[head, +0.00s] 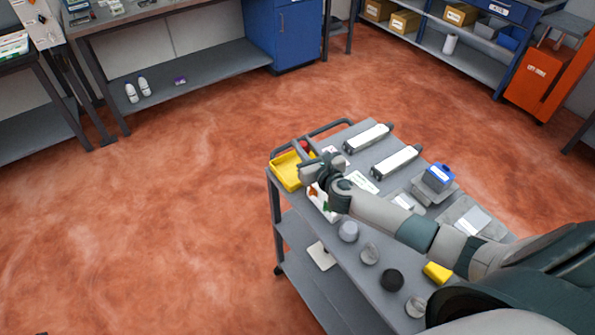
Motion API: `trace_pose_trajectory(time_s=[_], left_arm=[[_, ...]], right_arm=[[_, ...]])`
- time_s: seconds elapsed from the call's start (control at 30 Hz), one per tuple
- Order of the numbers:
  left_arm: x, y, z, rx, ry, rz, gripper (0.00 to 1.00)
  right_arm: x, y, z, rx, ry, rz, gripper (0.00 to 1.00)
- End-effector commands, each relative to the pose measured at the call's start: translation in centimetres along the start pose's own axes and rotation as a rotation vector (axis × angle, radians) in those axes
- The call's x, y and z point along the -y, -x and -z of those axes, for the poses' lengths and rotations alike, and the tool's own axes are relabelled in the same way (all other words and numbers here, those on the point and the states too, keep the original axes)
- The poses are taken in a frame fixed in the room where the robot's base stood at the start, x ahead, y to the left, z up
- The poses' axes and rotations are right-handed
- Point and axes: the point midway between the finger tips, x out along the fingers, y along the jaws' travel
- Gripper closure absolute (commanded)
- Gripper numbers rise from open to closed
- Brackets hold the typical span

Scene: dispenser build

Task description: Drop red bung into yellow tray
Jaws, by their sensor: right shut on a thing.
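The yellow tray (284,179) sits at the far left corner of the grey cart's top. My right gripper (306,158) is at the tray's right edge, low over the cart top. It is shut on a small red piece, the red bung (304,145), which shows just past the fingers. The gripper hides part of the bung and the tray's right side. I cannot tell whether the bung touches the tray. My left gripper is not in view.
The cart (325,245) also carries two long white units (367,138), a blue-topped device (438,178), a yellow block (437,272) and several round pieces, including a black one (391,280). My right arm reaches across it. Open reddish floor lies left of the cart.

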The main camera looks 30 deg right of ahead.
Motion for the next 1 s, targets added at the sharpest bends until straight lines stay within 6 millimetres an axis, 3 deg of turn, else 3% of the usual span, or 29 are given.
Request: trace_pose_trajectory(time_s=[0.2,0.23,0.3,0.73,1.0], left_arm=[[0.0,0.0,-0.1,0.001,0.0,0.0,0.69],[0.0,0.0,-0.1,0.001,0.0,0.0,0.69],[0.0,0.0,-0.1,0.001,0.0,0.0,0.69],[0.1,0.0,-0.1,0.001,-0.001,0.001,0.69],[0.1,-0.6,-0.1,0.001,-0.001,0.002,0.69]], right_arm=[[0.0,0.0,-0.1,0.0,0.0,0.0,1.0],[0.0,0.0,-0.1,0.0,0.0,0.0,0.74],[0.0,0.0,-0.1,0.0,0.0,0.0,0.57],[0.0,0.3,0.1,-0.001,0.0,0.0,0.57],[0.1,2.6,0.2,-0.001,0.001,0.0,0.57]])
